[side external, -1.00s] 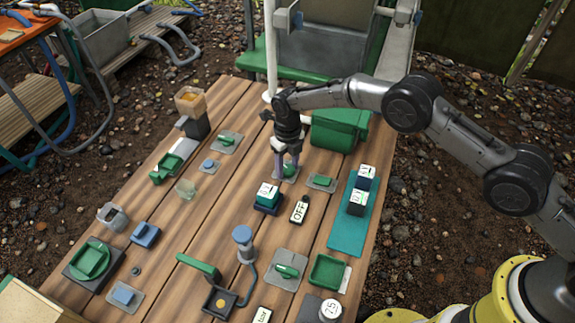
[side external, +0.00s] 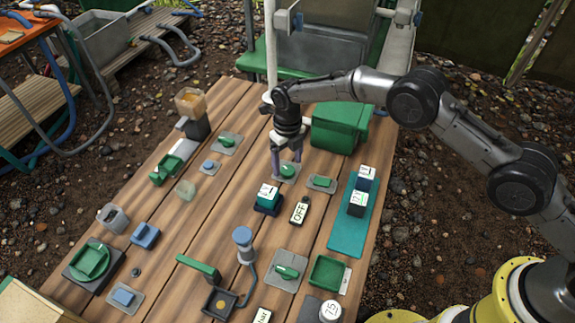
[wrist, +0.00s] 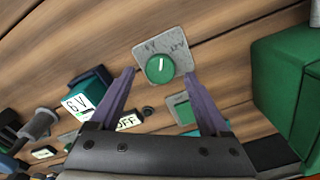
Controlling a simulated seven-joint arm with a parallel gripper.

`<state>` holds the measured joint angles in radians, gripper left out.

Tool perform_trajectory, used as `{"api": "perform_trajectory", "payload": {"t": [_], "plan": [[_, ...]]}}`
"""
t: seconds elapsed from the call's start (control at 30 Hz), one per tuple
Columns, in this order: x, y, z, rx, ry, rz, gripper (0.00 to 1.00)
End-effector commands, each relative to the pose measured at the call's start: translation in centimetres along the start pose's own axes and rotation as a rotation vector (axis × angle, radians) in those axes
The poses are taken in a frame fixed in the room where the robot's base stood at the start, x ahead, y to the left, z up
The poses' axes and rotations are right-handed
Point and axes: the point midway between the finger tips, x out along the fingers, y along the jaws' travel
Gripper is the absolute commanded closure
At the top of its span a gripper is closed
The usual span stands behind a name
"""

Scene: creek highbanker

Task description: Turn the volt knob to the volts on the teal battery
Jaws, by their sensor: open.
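The volt knob (side external: 288,171) is a green round knob on a grey plate near the back middle of the table. In the wrist view the knob (wrist: 160,68) has a white pointer between the plate's 6V and 12V marks. The teal battery (side external: 268,197) sits in a dark holder in front of the knob. Its white label reads 6V in the wrist view (wrist: 82,102). My gripper (side external: 287,171) is open, its two purple fingers reaching down beside the knob. In the wrist view the fingers (wrist: 160,75) are spread apart with nothing between them but the knob's area.
An OFF display (side external: 299,210) stands right of the battery. A green-handled plate (side external: 321,183) is close to the knob's right. A green bin (side external: 340,128) stands behind. Two labelled blocks (side external: 357,203) sit on a teal mat (side external: 346,238). A round numbered display (side external: 330,310) is at front.

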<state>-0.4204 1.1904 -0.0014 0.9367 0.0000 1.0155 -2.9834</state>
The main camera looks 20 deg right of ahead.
Motion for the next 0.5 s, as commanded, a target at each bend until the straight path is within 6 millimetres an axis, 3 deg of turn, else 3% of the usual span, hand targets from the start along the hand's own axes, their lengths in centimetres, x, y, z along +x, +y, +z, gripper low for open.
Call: {"api": "perform_trajectory", "payload": {"t": [0.5], "plan": [[-4.4, 0.0, 0.0, 0.000, -0.001, 0.000, 0.20]]}}
